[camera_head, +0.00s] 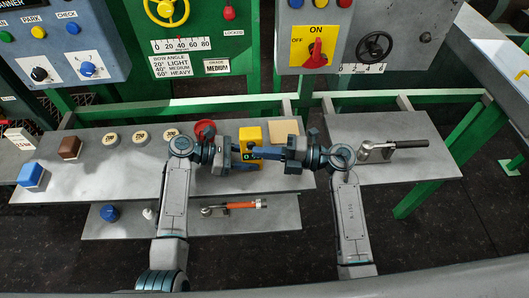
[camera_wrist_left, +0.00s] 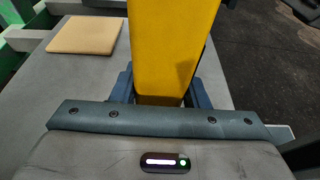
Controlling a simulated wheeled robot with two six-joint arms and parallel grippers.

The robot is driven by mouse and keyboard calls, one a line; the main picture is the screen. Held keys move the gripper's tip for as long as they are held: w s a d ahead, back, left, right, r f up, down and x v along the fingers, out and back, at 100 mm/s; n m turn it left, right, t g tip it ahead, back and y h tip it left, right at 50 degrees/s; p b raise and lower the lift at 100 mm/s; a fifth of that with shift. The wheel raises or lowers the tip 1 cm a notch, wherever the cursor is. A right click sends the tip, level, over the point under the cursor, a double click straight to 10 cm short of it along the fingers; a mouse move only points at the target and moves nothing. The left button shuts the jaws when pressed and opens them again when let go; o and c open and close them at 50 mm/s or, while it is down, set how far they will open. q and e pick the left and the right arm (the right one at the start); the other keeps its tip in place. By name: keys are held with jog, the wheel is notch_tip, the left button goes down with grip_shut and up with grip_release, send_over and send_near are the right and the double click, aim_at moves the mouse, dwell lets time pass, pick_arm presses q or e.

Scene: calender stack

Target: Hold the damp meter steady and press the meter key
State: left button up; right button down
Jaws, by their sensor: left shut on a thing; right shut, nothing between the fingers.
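The yellow damp meter (camera_head: 250,134) stands upright above the grey shelf, between my two grippers. A small dark patch with a green mark shows low on its front. My left gripper (camera_head: 243,158) is shut on the meter from the left. In the left wrist view the yellow body (camera_wrist_left: 172,45) fills the space between the blue fingers. My right gripper (camera_head: 262,153) is shut and empty, its fingertips pointing left at the meter's lower front. Whether they touch it, and the meter key itself, I cannot tell.
A tan square pad (camera_head: 284,132) lies behind the right gripper; a red round dish (camera_head: 205,129) is behind the left. Several cream discs (camera_head: 141,138) sit left. A black-handled tool (camera_head: 395,147) lies right, an orange-handled one (camera_head: 240,206) on the lower shelf (camera_head: 270,222).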

pick_arm(q)
jog(key=shift+o, duration=0.2)
pick_arm(e)
jog(key=shift+w, duration=1)
jog(key=shift+s, duration=0.1)
pick_arm(q)
jog(key=shift+c, duration=0.2)
pick_arm(e)
jog(key=s+d, duration=0.5)
jog(key=d, duration=0.5)
jog(key=shift+s, duration=0.35)
pick_arm(q)
jog(key=o, duration=0.8)
jog(key=shift+o, duration=0.2)
